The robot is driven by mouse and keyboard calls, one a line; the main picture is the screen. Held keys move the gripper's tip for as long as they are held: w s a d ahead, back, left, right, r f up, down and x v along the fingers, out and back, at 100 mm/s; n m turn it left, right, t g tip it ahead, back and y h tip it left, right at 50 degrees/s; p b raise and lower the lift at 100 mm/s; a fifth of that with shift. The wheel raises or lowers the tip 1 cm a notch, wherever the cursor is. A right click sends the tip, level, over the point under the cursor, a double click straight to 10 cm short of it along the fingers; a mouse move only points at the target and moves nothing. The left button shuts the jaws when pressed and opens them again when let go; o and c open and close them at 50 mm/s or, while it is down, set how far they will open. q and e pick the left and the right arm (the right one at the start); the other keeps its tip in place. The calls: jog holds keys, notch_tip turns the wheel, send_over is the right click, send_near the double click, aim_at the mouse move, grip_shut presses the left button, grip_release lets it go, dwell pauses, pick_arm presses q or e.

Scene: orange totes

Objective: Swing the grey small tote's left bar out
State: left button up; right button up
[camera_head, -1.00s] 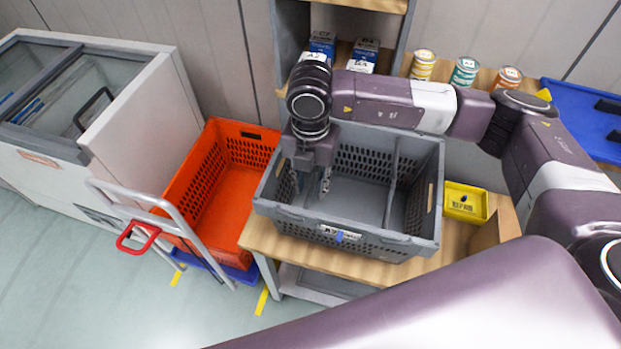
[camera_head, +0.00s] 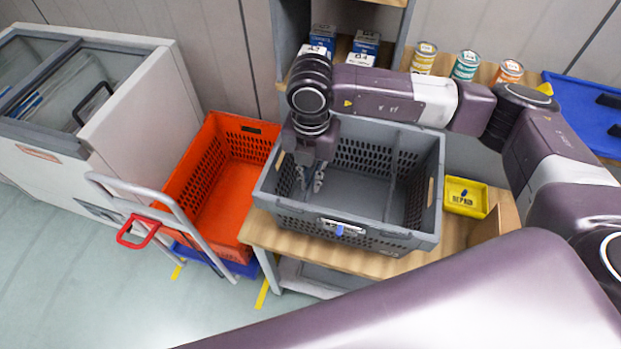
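The grey small tote (camera_head: 345,237) stands on a wooden bench, empty inside as far as I can see. A grey bar (camera_head: 394,165) runs along its right side. The left bar is not clearly visible; my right gripper and wrist cover much of the tote's left end. My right gripper (camera_head: 311,184) points down inside the tote's left part, its two fingers apart with a gap between them. I see nothing held between them. Whether a finger touches the left wall or bar I cannot tell. My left gripper is not in view.
A yellow bin (camera_head: 465,197) is right of the grey tote. Cans (camera_head: 466,65), boxes (camera_head: 363,48) and a blue tray (camera_head: 585,115) are behind.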

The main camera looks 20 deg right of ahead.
jog(key=shift+r, duration=0.5)
jog(key=shift+w+a+r+p, duration=0.15)
jog(key=shift+r+p, duration=0.1)
jog(key=shift+r, duration=0.25)
jog(key=shift+a+r+p, duration=0.1)
jog(key=shift+r+p, duration=0.15)
jog(key=shift+r, duration=0.2)
jog(key=shift+w+a+r, duration=0.4)
jog(key=shift+a+r, duration=0.25)
jog(key=shift+r, duration=0.2)
